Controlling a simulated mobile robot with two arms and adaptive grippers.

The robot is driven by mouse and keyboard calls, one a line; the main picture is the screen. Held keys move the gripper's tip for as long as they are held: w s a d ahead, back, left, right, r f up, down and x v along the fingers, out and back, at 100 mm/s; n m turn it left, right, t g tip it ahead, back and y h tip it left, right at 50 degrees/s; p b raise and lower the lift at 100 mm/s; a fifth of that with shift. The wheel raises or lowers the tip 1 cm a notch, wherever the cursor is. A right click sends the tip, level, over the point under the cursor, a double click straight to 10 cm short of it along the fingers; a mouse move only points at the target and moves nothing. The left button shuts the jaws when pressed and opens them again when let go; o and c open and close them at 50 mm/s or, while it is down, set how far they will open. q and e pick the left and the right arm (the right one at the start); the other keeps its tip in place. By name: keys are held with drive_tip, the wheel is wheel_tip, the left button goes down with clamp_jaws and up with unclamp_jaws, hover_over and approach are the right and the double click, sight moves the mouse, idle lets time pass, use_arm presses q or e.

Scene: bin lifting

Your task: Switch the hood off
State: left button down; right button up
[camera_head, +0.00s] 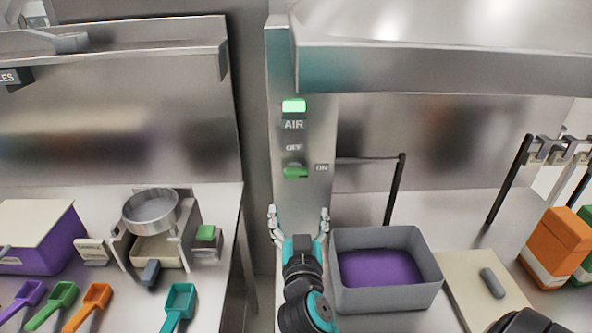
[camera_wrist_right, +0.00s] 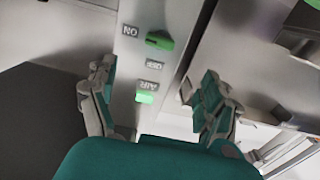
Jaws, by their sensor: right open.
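The hood's switch panel (camera_head: 317,134) is an upright metal strip below the left end of the hood (camera_head: 440,70). It carries a lit green lamp (camera_head: 293,106), an AIR label, an OFF label (camera_head: 293,148) and a green switch (camera_head: 295,172) with an ON label (camera_head: 321,168) beside it. The switch lies sideways, level with ON. In the wrist view the switch (camera_wrist_right: 160,41) and lamp (camera_wrist_right: 146,97) appear upside down between my fingers. My right gripper (camera_head: 298,214) is open and empty, below the switch and apart from it.
A grey bin with purple contents (camera_head: 426,268) stands right of my right gripper, near a board (camera_head: 462,282) and orange and green boxes (camera_head: 552,245). On the left counter are a sieve (camera_head: 151,210), a purple box (camera_head: 62,243) and coloured scoops (camera_head: 180,303). A gap separates the counters.

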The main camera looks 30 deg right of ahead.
drive_tip(key=p, duration=0.2)
approach(296, 176)
drive_tip(key=p+x, duration=0.2)
drive_tip(key=x, duration=0.7)
drive_tip(key=shift+w+d+r, duration=0.1)
drive_tip(key=shift+w, duration=0.05)
drive_tip(key=shift+w+d, duration=0.2)
drive_tip(key=shift+w, duration=0.1)
drive_tip(key=shift+a, duration=0.1)
drive_tip(key=shift+c, duration=0.3)
drive_tip(key=c, duration=0.9)
use_arm(q)
drive_tip(key=r, duration=0.3)
drive_tip(key=s+r, duration=0.1)
drive_tip(key=r, duration=0.1)
drive_tip(key=shift+s+a, duration=0.1)
drive_tip(key=shift+a, duration=0.3)
use_arm(e)
drive_tip(key=shift+c, duration=1.1)
